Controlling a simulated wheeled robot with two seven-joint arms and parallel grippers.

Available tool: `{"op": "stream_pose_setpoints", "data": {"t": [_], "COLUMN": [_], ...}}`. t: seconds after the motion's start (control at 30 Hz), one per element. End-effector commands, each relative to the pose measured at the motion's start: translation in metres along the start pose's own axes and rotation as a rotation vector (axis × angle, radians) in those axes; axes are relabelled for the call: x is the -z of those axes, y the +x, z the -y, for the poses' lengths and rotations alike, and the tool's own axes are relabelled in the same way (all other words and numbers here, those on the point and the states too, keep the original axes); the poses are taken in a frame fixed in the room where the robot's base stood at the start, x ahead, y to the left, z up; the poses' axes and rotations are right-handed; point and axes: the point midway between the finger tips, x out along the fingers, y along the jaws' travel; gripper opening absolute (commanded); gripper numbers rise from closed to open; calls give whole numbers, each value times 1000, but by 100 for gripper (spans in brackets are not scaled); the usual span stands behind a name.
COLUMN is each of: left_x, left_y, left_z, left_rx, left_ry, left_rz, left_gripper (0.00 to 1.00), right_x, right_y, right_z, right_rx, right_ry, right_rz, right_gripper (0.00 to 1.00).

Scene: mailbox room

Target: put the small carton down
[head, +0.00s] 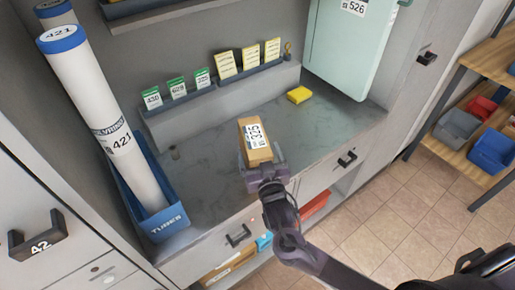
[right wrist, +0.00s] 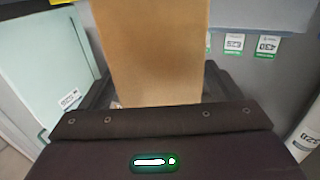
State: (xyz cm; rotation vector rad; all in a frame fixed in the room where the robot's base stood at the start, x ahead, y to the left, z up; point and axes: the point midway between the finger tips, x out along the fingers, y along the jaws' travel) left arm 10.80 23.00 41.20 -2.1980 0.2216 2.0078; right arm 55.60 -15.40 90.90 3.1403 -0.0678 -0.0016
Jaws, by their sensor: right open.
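The small carton (head: 256,138) is a brown box with a white label reading 335. In the head view it is on or just above the grey counter (head: 205,170), near the front edge; I cannot tell if its base touches. My right gripper (head: 261,163) is at the carton's near end, its jaws open with a finger on either side. In the right wrist view the carton (right wrist: 152,50) stands between the open fingers and fills the middle. My left gripper is not in view.
A ledge with green and yellow cards (head: 225,65) runs along the back. A yellow block (head: 299,94) lies on the counter, near a pale green case (head: 350,45). The counter left of the carton is clear.

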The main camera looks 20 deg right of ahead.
Motion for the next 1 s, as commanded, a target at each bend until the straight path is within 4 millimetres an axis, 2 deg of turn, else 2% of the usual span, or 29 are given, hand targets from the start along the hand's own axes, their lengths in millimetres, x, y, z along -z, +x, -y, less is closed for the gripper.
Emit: {"op": "stream_pose_setpoints", "data": {"t": [0.03,0.2,0.43,0.6,1.0], "left_x": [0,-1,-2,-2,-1], "left_y": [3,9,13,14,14], "left_z": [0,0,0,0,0], "left_rx": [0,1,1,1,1], "left_ry": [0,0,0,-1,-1], "left_rz": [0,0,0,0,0], "left_gripper": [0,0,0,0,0], "right_x": [-3,-3,-2,0,0], "right_y": [-13,-51,-86,-95,-95], "right_z": [0,0,0,0,0], "right_rx": [1,0,0,0,-1], "right_ry": [2,1,1,0,0], "right_rz": [3,4,2,1,0], "right_gripper": [85,85,85,85,85]}}
